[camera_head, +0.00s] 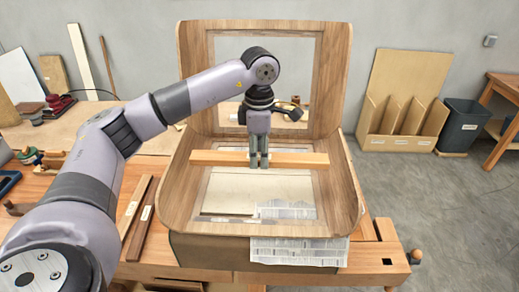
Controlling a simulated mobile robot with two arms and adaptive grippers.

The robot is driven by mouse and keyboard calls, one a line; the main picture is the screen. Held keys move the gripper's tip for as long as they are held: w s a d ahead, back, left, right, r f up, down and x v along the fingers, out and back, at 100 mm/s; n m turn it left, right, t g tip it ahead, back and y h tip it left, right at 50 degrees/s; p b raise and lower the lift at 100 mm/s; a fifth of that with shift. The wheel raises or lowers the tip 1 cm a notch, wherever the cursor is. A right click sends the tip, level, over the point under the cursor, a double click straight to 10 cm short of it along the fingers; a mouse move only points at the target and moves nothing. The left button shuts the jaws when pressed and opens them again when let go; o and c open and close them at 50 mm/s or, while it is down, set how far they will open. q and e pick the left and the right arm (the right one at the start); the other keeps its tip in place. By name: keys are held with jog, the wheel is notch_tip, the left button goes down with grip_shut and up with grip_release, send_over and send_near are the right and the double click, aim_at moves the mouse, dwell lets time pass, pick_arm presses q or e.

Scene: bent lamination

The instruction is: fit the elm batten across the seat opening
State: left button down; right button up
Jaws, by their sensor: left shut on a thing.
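The pale batten (215,158) lies crosswise over the rear part of the seat opening (235,188) of the bent wooden chair shell (340,185). Its ends overlap the left and right sides of the seat frame in the head view. I cannot tell whether it touches the frame or hangs just above it. My left gripper (259,162) points down and is shut on the batten near its middle. The gripper hides that part of the batten. My right gripper is not in view.
Two labelled strips, one brown (133,205) and one darker (143,220), lie on the workbench (385,248) left of the shell. Newspaper (300,251) hangs below the front edge. A divided wooden rack (395,138) and dark bin (462,125) stand right, with clear floor before them.

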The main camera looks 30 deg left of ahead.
aim_at(260, 194)
pick_arm(q)
jog(key=f, duration=0.1)
jog(key=f+b, duration=0.1)
jog(key=shift+s+d+f+b, duration=0.2)
jog(key=shift+f+b, duration=0.1)
jog(key=shift+f, duration=0.1)
notch_tip(260, 194, down, 4)
jog(key=shift+w+a+r+b, duration=0.1)
jog(key=shift+r+b, duration=0.15)
jog(key=shift+b, duration=0.85)
notch_tip(260, 194, down, 2)
jog(key=shift+f+b, duration=0.1)
jog(key=shift+b, duration=0.8)
jog(key=shift+f+b, duration=0.5)
jog(key=shift+f, duration=0.25)
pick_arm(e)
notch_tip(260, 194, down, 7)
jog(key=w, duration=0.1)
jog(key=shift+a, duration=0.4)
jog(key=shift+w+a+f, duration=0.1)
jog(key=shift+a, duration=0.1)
pick_arm(q)
jog(key=shift+f+b, duration=0.5)
jog(key=shift+f, duration=0.1)
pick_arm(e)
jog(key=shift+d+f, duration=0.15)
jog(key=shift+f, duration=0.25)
pick_arm(q)
jog(key=c, duration=1.1)
grip_release()
